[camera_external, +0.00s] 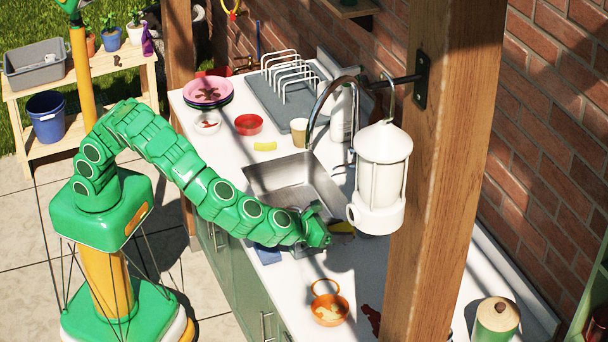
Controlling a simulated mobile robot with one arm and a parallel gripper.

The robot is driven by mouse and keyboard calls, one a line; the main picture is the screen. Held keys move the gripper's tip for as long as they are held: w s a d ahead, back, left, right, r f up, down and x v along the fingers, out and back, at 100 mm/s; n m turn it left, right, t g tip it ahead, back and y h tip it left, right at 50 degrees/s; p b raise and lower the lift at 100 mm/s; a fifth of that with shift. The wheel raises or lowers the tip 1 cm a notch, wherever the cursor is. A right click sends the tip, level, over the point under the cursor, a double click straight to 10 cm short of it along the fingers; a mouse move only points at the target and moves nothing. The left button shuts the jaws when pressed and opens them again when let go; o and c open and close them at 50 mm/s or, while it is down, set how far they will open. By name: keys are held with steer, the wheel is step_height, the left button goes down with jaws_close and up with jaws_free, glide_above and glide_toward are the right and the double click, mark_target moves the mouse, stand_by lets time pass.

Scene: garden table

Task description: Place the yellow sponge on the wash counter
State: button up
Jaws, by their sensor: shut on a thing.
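My gripper (322,228) is low over the front right corner of the sink, at the end of my green arm. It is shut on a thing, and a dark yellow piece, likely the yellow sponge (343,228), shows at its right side. The fingers and most of the held thing are hard to make out. The white wash counter (350,270) runs around the metal sink (284,178). A second small flat yellow piece (265,146) lies on the counter behind the sink.
A blue cloth-like piece (267,254) lies at the counter's front edge. An orange bowl (330,310) stands in front, right of it. A hanging white lantern (382,165) and a wooden post (440,170) block part of the view. A drying rack (280,85), red bowl (249,124) and cup (299,131) stand behind.

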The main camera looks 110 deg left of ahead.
glide_above(366, 274)
steer(key=s, duration=0.2)
step_height(366, 274, down, 5)
steer(key=shift+s+d+f, duration=0.1)
steer(key=shift+f, duration=0.05)
steer(key=shift+w+f, duration=1.05)
steer(key=shift+f, duration=1.65)
steer(key=shift+f, duration=0.15)
steer(key=o, duration=1)
steer(key=shift+s+d+r, duration=0.2)
steer(key=shift+d+r, duration=0.1)
steer(key=shift+r, duration=0.05)
steer(key=v, duration=1.1)
steer(key=shift+s+f, duration=0.1)
